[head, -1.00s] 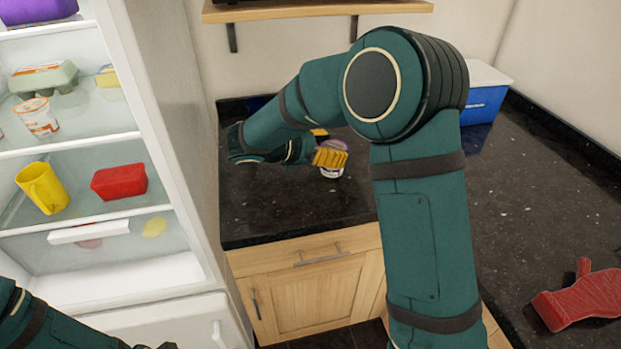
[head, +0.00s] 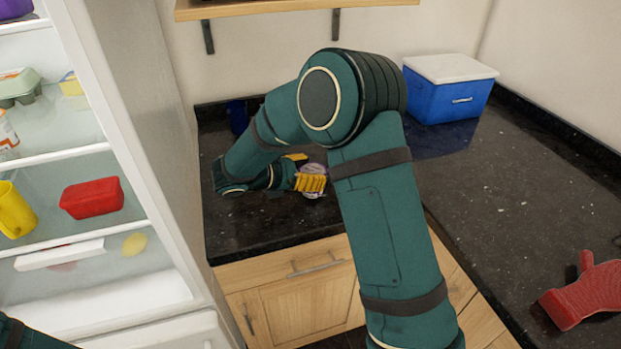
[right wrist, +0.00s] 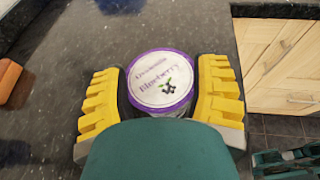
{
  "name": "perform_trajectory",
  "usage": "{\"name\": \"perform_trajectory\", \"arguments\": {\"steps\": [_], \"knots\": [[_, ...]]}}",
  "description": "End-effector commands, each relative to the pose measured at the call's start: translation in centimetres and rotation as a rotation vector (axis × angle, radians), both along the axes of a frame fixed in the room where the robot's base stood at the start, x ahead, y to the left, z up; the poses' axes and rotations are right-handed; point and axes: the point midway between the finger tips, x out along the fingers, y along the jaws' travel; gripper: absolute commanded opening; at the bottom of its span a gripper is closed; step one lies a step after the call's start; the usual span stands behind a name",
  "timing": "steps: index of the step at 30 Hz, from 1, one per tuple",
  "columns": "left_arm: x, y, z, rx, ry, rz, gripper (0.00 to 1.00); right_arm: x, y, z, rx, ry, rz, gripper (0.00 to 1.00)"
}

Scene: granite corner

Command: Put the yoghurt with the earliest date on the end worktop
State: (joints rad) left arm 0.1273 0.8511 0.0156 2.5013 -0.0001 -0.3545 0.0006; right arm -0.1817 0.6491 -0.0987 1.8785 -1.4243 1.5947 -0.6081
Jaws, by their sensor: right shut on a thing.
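My right gripper (head: 301,178) is shut on a yoghurt pot (head: 314,183) at the dark granite end worktop (head: 262,225). In the right wrist view, the yellow-padded gripper (right wrist: 163,100) has one finger on each side of the pot (right wrist: 160,80). Its white lid has a purple rim and the word "Blueberry"; no date can be read. The pot is upright, on or just above the worktop; I cannot tell which. Another yoghurt pot (head: 6,132) with orange markings stands in the open fridge, cut by the left edge. My left gripper is out of view.
The fridge holds a yellow mug (head: 14,212), a red box (head: 92,198) and an egg carton (head: 20,87). A blue cool box (head: 447,102) stands at the back corner. A red object (head: 585,293) lies on the right worktop, whose middle is clear. A wooden shelf (head: 290,8) hangs above.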

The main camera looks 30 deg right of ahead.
Motion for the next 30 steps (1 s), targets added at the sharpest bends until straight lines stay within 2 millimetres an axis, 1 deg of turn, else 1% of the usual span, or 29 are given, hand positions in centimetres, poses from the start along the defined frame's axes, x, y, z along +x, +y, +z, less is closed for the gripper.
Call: {"name": "perform_trajectory", "arguments": {"steps": [1,3,9,14,15,16,17,27,30], "knots": [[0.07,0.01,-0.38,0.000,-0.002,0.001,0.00,-0.01,0.00,-0.91,-0.001,0.002,0.000,0.21],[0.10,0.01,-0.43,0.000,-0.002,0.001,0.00,0.00,0.01,-1.22,-0.001,-0.001,0.000,0.21],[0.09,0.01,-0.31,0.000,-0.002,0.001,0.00,0.01,0.01,-1.09,-0.001,-0.002,0.000,0.21],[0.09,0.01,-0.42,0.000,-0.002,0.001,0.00,0.01,0.01,-1.45,-0.001,-0.001,0.000,0.21],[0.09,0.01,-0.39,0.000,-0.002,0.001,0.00,0.01,0.01,-1.40,0.000,-0.001,0.000,0.80],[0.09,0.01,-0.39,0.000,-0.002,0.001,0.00,0.01,0.00,-1.39,0.000,-0.001,0.000,0.90],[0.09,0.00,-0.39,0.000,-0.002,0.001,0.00,0.00,0.00,-1.39,0.000,-0.001,0.000,0.93],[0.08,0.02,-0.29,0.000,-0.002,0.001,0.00,0.01,-0.01,-1.10,0.000,-0.002,-0.001,0.93],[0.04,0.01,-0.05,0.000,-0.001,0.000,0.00,0.10,0.87,-0.71,0.000,-0.002,0.002,0.93]]}}
